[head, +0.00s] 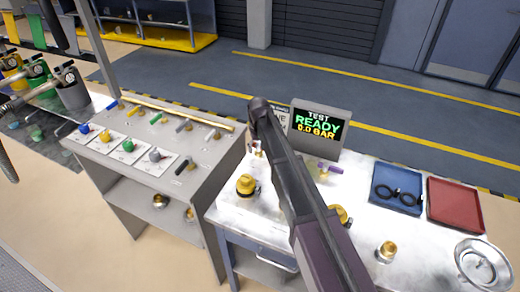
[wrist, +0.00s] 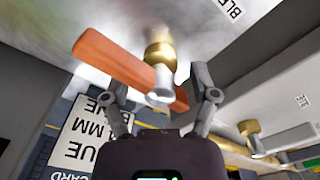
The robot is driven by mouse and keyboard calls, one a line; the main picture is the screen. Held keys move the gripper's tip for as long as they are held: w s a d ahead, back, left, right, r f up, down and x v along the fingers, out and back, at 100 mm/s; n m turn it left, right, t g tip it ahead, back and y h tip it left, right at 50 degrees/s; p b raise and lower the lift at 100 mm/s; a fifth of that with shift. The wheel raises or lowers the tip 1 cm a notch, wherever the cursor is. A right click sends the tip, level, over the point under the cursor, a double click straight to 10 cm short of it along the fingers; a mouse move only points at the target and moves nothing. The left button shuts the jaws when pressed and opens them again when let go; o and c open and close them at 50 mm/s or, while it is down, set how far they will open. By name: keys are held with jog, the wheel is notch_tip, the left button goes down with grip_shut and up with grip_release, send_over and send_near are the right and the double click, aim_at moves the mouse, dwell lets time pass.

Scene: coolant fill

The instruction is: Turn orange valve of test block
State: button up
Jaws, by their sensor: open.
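The orange valve handle (wrist: 108,58) shows in the wrist view as a flat bar running slantwise from upper left to lower right. A brass stem (wrist: 160,50) and a pale metal end piece sit at its middle. My gripper (wrist: 158,88) is open, with one finger on each side of the handle's right part and the metal end piece. I cannot tell whether either finger touches the handle. In the head view my arm hides the orange valve. The test display (head: 318,125) there reads "TEST READY 0.0 BAR".
A panel with several coloured valves (head: 128,146) stands left. A printed card (wrist: 88,140) shows close to my left finger.

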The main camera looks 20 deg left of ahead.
aim_at(259, 144)
grip_shut()
jog(key=shift+s, duration=0.1)
dwell(1.1)
grip_release()
jog(key=shift+c, duration=0.4)
notch_tip(259, 144, up, 14)
jog(key=n+p, duration=0.3)
jog(key=p, duration=1)
jog(key=shift+f+n, duration=0.25)
jog(key=shift+n, duration=0.15)
